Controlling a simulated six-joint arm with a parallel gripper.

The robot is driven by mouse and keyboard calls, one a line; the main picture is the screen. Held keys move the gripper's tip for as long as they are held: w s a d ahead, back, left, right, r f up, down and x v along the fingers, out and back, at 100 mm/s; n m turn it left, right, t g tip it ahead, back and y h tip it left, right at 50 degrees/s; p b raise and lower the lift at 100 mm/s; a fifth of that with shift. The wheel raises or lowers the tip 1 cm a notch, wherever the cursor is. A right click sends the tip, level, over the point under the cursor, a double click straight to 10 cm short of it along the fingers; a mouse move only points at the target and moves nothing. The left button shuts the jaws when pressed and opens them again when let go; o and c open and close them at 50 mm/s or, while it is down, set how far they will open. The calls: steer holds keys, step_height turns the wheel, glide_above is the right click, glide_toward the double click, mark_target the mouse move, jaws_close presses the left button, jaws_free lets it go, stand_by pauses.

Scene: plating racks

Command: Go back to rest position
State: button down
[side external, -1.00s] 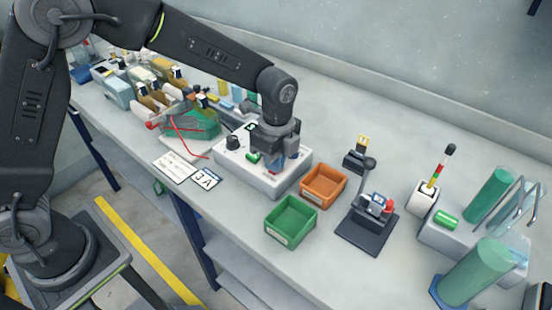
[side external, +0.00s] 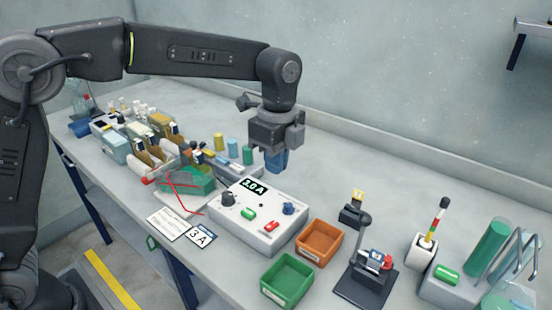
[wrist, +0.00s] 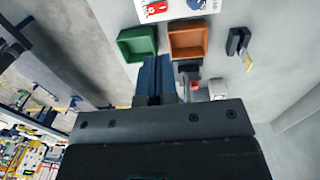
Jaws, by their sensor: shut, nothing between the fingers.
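My gripper (side external: 276,160) hangs in the air above the back of the workbench, behind the white control box (side external: 246,222). Its blue fingers are shut with nothing between them; they also show side by side in the wrist view (wrist: 157,78). My gripper touches nothing.
A green bin (side external: 287,280) and an orange bin (side external: 320,242) stand in front of the box, with a black stand (side external: 366,280) to their right. Bottles and a green tray (side external: 190,180) crowd the left. The bench's back strip is fairly clear.

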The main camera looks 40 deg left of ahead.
steer(key=shift+r, duration=0.2)
steer(key=s+a+r+n+t, duration=0.3)
steer(key=s+a+r+n, duration=0.3)
steer(key=s+a+n, duration=0.4)
steer(key=s+a+f+n+t, duration=0.1)
steer(key=s+f+n, duration=0.1)
steer(key=s+n, duration=0.2)
steer(key=s+a+f+n+t, duration=0.2)
steer(key=s+n, duration=0.2)
steer(key=s, duration=0.4)
steer(key=shift+s+a+f, duration=0.2)
steer(key=shift+s, duration=0.1)
